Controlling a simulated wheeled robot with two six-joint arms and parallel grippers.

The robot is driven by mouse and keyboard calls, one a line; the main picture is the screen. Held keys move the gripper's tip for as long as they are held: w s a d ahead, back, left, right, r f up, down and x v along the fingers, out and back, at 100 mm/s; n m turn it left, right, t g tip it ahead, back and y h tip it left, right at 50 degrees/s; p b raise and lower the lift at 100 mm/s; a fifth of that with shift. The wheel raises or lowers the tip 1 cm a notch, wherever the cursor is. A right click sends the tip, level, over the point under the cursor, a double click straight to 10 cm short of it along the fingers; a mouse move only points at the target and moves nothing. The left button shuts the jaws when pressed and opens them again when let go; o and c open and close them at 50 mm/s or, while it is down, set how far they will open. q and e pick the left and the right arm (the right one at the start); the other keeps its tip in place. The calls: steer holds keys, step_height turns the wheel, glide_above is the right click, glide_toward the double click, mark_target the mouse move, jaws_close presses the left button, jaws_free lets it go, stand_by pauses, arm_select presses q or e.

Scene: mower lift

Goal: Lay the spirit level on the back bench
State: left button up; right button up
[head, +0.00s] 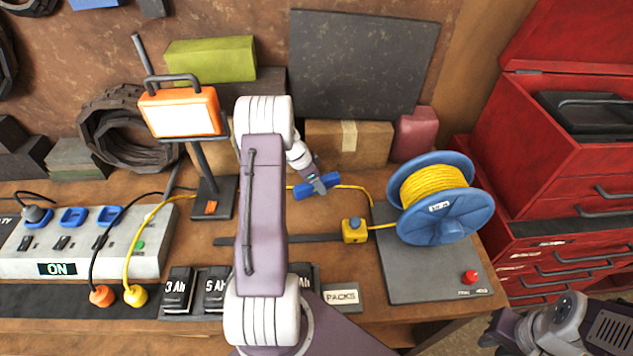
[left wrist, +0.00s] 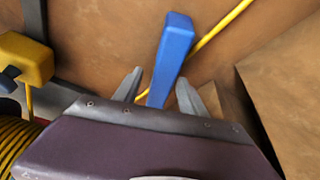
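A blue bar, which I take for the spirit level (head: 303,191), is over the back of the brown bench (head: 345,275). It also shows in the left wrist view (left wrist: 172,50), crossing the yellow cable. My left gripper (head: 318,184) is at the middle of the bar and hides part of it. In the left wrist view its fingers (left wrist: 157,88) stand on both sides of the bar, with a gap at the left finger. I cannot tell whether the bar touches the bench. My right gripper (head: 492,333) is low at the right, away from the bench, and looks open and empty.
A blue reel (head: 443,226) of yellow cable stands on a grey plate at the right. A yellow box (head: 354,230) is on the cable. An orange lamp (head: 185,112) and power strip (head: 85,245) are at the left. Cardboard boxes (head: 375,143) line the back. A red tool chest (head: 560,160) stands right.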

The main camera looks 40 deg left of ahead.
arm_select(q)
steer(key=v, duration=1.2)
steer(key=s+d+f+n+g, duration=0.1)
steer(key=s+d, duration=0.3)
steer(key=d, duration=0.4)
steer(key=s+d+f+n+g+y, duration=0.1)
steer(key=s+d+n, duration=0.1)
steer(key=s+d, duration=0.3)
steer(key=s+d+f+n, duration=0.1)
steer(key=s+d, duration=0.4)
steer(key=d, duration=0.6)
steer(key=shift+s+f+n+g+y+b, duration=0.3)
steer(key=shift+f+n+g+y, duration=0.1)
steer(key=shift+n, duration=0.4)
